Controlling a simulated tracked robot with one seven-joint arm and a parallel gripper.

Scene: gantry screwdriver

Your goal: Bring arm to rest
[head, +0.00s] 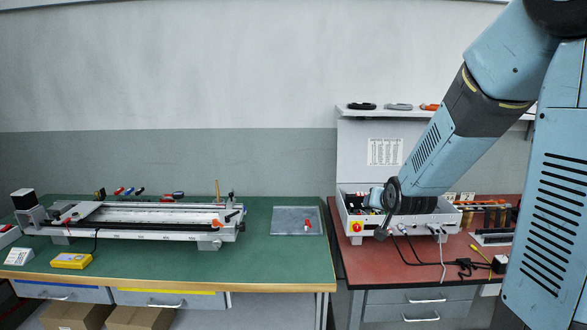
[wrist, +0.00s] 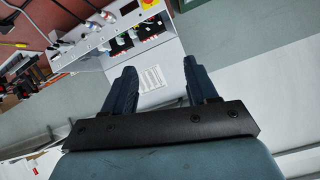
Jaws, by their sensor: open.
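My blue arm comes down from the upper right in the head view, in front of the red bench. The gripper is only partly visible in the head view, end-on or hidden behind the wrist. In the wrist view my gripper (wrist: 158,82) shows two dark fingers spread apart with nothing between them. Beyond the fingers are the electrical box and the pale panel edge. The gantry (head: 145,217) lies on the green bench at the left, away from my arm. A red-handled screwdriver-like item (head: 308,225) lies on a grey tray (head: 288,231).
The green bench (head: 270,268) has free room at its front. The white electrical box (head: 362,224) with cables stands on the red bench (head: 380,262) close to my wrist. A shelf (head: 375,113) with tools is above it. A yellow meter (head: 71,261) lies front left.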

